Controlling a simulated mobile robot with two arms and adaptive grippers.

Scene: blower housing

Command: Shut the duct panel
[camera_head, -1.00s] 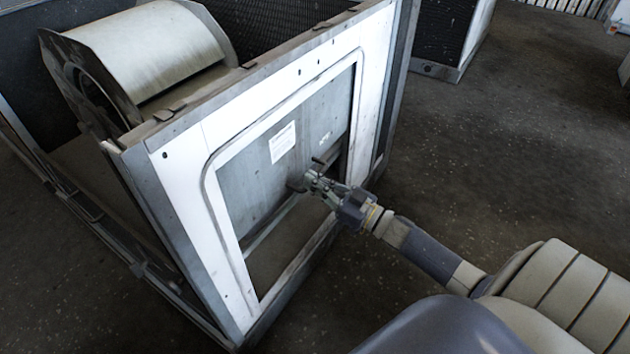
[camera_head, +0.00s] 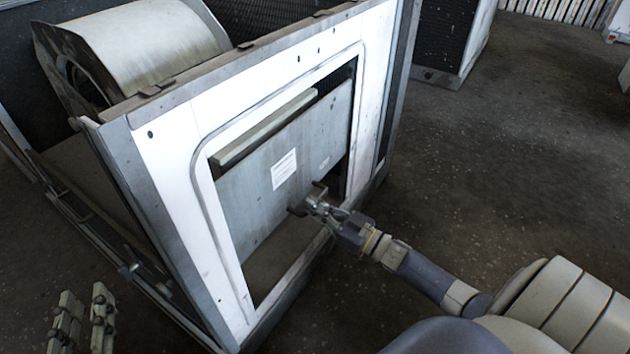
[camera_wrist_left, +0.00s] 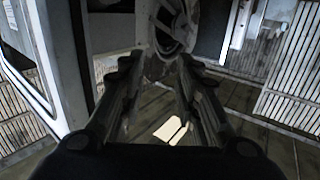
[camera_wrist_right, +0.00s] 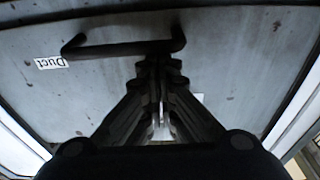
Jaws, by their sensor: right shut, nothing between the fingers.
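The duct panel (camera_head: 285,165) is a grey sheet with white labels, inside the white-framed opening of the housing. Its top edge stands out below the frame's top, and a dark gap shows beneath it. In the right wrist view the panel (camera_wrist_right: 225,70) fills the background, with a "Duct" label and a dark bar handle (camera_wrist_right: 110,48). My right gripper (camera_head: 312,200) is shut with its tips at the handle; its fingers (camera_wrist_right: 158,65) hold nothing, and contact is unclear. My left gripper (camera_head: 85,300) is open and empty, left of the housing; its fingers (camera_wrist_left: 158,75) are spread.
The blower drum (camera_head: 150,50) sits inside the open-topped housing. The white frame (camera_head: 175,150) surrounds the panel opening. Another dark-grilled unit (camera_head: 455,40) stands behind. The floor (camera_head: 530,150) to the right is clear.

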